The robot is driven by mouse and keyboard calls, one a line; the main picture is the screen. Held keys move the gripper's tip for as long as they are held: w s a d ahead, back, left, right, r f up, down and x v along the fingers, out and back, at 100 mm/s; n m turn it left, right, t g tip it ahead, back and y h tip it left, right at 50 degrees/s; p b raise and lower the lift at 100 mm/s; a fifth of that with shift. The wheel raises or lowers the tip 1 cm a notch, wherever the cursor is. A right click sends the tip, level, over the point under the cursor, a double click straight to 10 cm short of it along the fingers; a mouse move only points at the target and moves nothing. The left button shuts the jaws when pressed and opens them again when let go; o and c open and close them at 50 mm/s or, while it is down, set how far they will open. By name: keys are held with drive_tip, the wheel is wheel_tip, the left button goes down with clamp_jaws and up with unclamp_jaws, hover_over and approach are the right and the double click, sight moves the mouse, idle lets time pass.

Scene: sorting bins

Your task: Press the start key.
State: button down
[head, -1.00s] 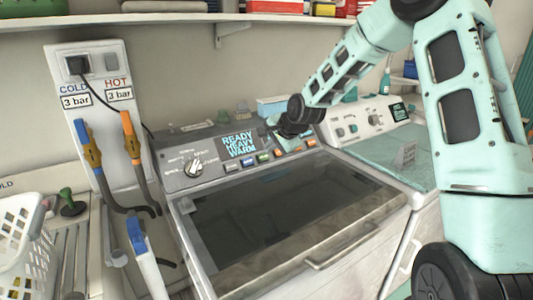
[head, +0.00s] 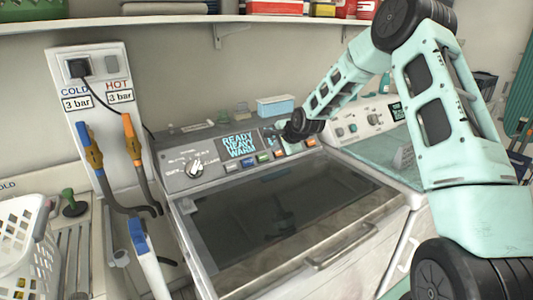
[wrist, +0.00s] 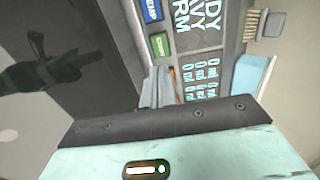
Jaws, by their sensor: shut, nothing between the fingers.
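The washer's control panel (head: 214,178) carries a lit display (head: 239,145) reading READY HEAVY WARM and a row of small coloured keys. Among them are a green key (head: 263,157) and an orange key (head: 280,154). The key labels are too small to read in the head view. My gripper (head: 272,141) is over the panel, just right of the display. In the wrist view my shut, empty fingers (wrist: 157,88) are beside the green key (wrist: 161,45), and an orange edge shows behind them. The green key's label is not clearly readable. I cannot tell whether the fingertips touch the panel.
A blue key (wrist: 152,10) lies past the green one. A selector knob (head: 194,169) is at the panel's left. A light blue box (head: 276,106) and a brush (wrist: 265,24) stand behind the panel. A second machine (head: 370,117) is to the right.

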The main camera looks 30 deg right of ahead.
sight(263, 157)
drive_tip(key=p+x, duration=0.3)
drive_tip(key=x, duration=0.5)
drive_tip(key=shift+w+f, duration=0.1)
drive_tip(key=shift+w, duration=0.1)
drive_tip(key=shift+w+f, duration=0.15)
drive_tip(key=shift+f, duration=0.05)
